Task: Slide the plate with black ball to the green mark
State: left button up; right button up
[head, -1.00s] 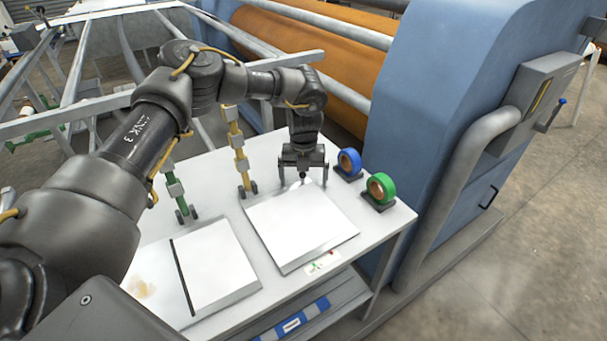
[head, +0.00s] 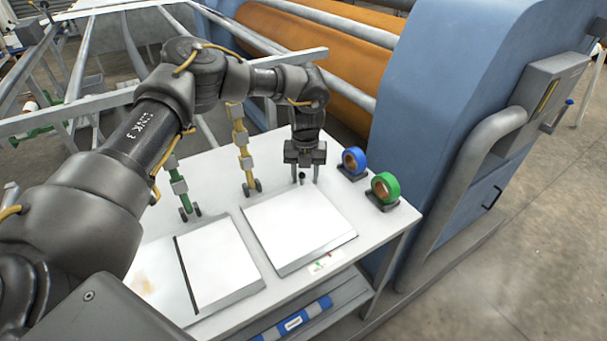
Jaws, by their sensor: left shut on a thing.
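A white square plate (head: 300,232) lies on the white table, with a small black ball (head: 302,177) at its far edge. My left gripper (head: 303,178) points down over that far edge, its fingers on either side of the ball. It is shut on the black ball, though a small gap seems to show beside it. A small label with a green mark (head: 317,267) and a red mark beside it is at the table's front edge, just in front of the plate. My right gripper is out of view.
Blue tape (head: 354,160) and green tape (head: 385,187) rolls stand on holders to the right. Another white plate (head: 222,262) with a black strip lies at left. Green (head: 180,190) and yellow (head: 243,155) upright pieces stand behind. The blue press (head: 440,110) flanks the table at right.

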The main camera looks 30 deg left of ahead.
aim_at(296, 187)
pick_arm(q)
jog(key=shift+s+d+f, duration=0.15)
jog(key=shift+s+d, duration=0.15)
jog(key=shift+d, duration=0.2)
jog(key=shift+s+a+p, duration=0.6)
jog(key=shift+s+p, duration=0.15)
jog(key=shift+s, duration=0.2)
jog(key=shift+s+a+f, duration=0.1)
jog(key=shift+s+a, duration=0.2)
jog(key=shift+s, duration=0.2)
jog(key=o, duration=1.3)
jog(key=shift+w+d, duration=0.1)
jog(key=shift+d, duration=0.1)
jog(key=shift+s+a, duration=0.2)
jog(key=shift+a, duration=0.05)
jog(key=shift+w+r, duration=0.1)
jog(key=shift+r, duration=0.15)
